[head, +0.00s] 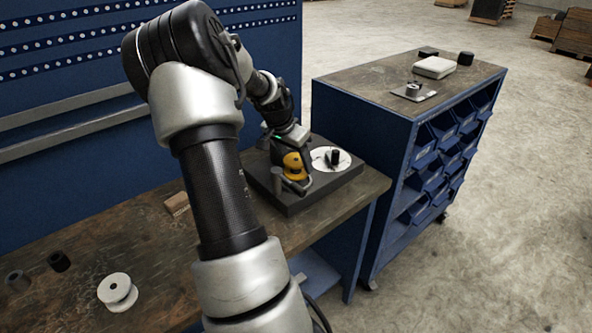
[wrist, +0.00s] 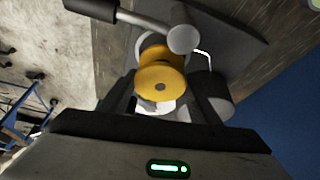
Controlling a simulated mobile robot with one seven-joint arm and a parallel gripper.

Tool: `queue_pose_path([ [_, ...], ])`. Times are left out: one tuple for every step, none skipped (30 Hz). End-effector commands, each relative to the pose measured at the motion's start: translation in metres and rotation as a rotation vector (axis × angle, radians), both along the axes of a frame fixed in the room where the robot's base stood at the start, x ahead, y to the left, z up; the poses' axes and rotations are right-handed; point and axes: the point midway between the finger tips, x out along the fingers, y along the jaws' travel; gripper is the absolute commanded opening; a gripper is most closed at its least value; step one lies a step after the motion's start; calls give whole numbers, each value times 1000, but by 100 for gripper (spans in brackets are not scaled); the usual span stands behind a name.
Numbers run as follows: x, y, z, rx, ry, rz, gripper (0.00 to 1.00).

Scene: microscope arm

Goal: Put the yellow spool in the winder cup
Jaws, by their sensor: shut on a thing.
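The yellow spool (head: 292,163) is between the fingers of my gripper (head: 295,172), over the dark base plate (head: 325,193) of the winder. In the wrist view the spool (wrist: 158,80) sits between the two dark fingers of my gripper (wrist: 158,97), which is shut on it. A pale grey round part shows behind the spool, close to it. A grey crank arm (wrist: 145,20) with a black handle lies just past it. I cannot clearly make out the winder cup, or whether the spool touches it.
A white disc (head: 324,153) with a black knob (head: 334,158) is on the plate's right side. A white spool (head: 117,291), dark cylinders (head: 58,261) and a wooden block (head: 177,203) are on the bench at left. A blue bin cabinet (head: 400,150) stands to the right.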

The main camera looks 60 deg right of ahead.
Motion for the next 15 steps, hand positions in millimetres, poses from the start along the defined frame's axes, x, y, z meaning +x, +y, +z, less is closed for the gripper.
queue_pose_path([
  [-1,0,-7,2,2,-1,34],
  [-1,0,-11,2,2,-2,34],
  [-1,0,-17,2,2,-2,34],
  [-1,0,-22,2,2,-2,34],
  [-1,0,-26,3,2,-2,34],
  [-1,0,-30,2,1,-2,34],
  [-1,0,-32,1,1,-2,34],
  [-1,0,-33,1,0,-1,34],
  [0,0,-33,1,0,-1,34],
  [0,0,-33,0,0,-1,34],
  [0,0,-33,0,0,-1,34],
  [0,0,-33,0,0,-1,34],
  [0,0,-33,0,0,-1,34],
  [0,0,-33,0,0,0,34],
  [0,0,-34,0,1,0,34],
])
